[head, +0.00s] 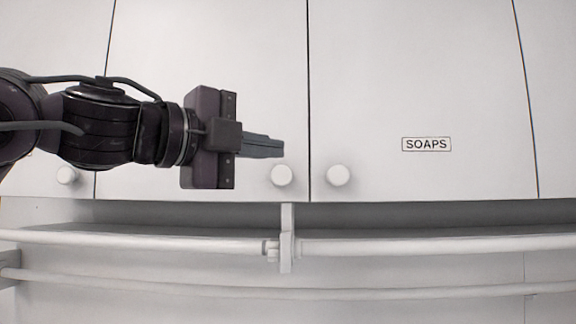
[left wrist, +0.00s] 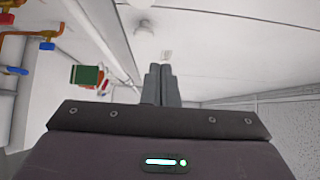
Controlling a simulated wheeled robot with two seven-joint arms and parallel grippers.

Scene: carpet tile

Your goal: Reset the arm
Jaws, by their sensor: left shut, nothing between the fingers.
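My left arm (head: 100,125) reaches in from the left in the head view, in front of white cabinet doors. My left gripper (head: 282,149) points right, with its grey fingers together and nothing between them. Its tips appear just above and left of a round white knob (head: 282,175); I cannot tell the distance between them. In the left wrist view the gripper's fingers (left wrist: 160,84) also show side by side. My right gripper is in neither view.
A second knob (head: 338,175) and a SOAPS label (head: 426,144) are on the right-hand door. White rails (head: 420,244) run below the cabinets. The left wrist view shows a green box (left wrist: 86,75) and orange pipes with blue parts (left wrist: 38,37) at left.

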